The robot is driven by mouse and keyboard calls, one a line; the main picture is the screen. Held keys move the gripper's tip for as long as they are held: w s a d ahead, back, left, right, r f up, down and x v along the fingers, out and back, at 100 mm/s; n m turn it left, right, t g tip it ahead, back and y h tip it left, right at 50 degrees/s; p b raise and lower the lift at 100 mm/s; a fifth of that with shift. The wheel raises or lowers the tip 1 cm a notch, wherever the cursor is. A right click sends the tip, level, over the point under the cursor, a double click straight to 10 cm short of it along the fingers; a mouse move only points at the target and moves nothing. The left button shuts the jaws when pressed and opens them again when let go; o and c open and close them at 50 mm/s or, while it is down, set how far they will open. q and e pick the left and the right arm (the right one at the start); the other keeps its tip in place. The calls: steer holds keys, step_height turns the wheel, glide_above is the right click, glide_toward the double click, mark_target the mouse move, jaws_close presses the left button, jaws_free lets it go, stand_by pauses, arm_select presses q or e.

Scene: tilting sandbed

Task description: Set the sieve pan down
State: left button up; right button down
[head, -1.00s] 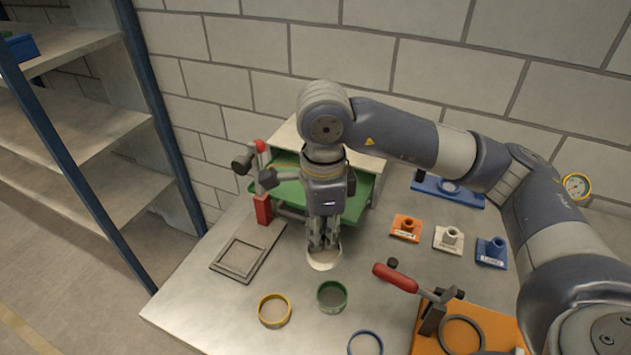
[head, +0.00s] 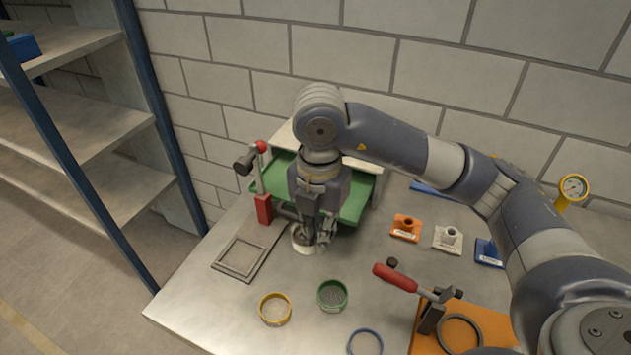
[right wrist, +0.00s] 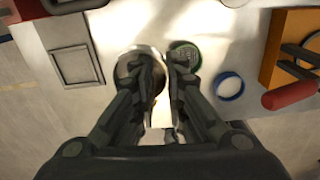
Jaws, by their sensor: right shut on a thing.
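The sieve pan (head: 301,247), a pale round pan, shows below my right gripper (head: 322,243) in the head view, partly hidden by the fingers. In the right wrist view the pan (right wrist: 126,72) lies at the left finger, its inside dark. My right gripper (right wrist: 163,75) is shut on the pan's right side. The pan is just in front of the green tray and close to the flat frame's right end. I cannot tell whether its bottom touches the table. My left gripper is not in view.
A yellow-rimmed sieve (head: 275,309), a green sieve (head: 332,296) and a blue ring (head: 365,343) stand in front. The green tray (head: 356,199) and a red-handled clamp (head: 264,208) are behind. A flat square frame (head: 242,258) lies left. An orange plate with a clamp (head: 490,330) is right.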

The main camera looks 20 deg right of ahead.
steer(key=m, duration=0.3)
steer(key=shift+w+d+m, duration=0.15)
steer(key=shift+w+m, duration=0.05)
steer(key=shift+m, duration=0.2)
steer(key=w+d+p, duration=0.1)
steer(key=w+d, duration=0.2)
steer(key=w, duration=0.1)
steer(key=w+d+f+p, duration=0.1)
steer(key=w+d, duration=0.2)
steer(key=w, duration=0.1)
steer(key=w+d+p, duration=0.1)
steer(key=w+d, duration=0.2)
steer(key=shift+w+d+f+p, duration=0.2)
steer(key=shift+w+d+p, duration=0.1)
steer(key=shift+w, duration=0.1)
steer(key=shift+w+d+f, duration=0.1)
step_height(320, 180, down, 3)
steer(key=shift+r+p, duration=0.2)
steer(key=shift+p, duration=0.7)
steer(key=shift+f, duration=0.4)
steer(key=shift+f, duration=0.1)
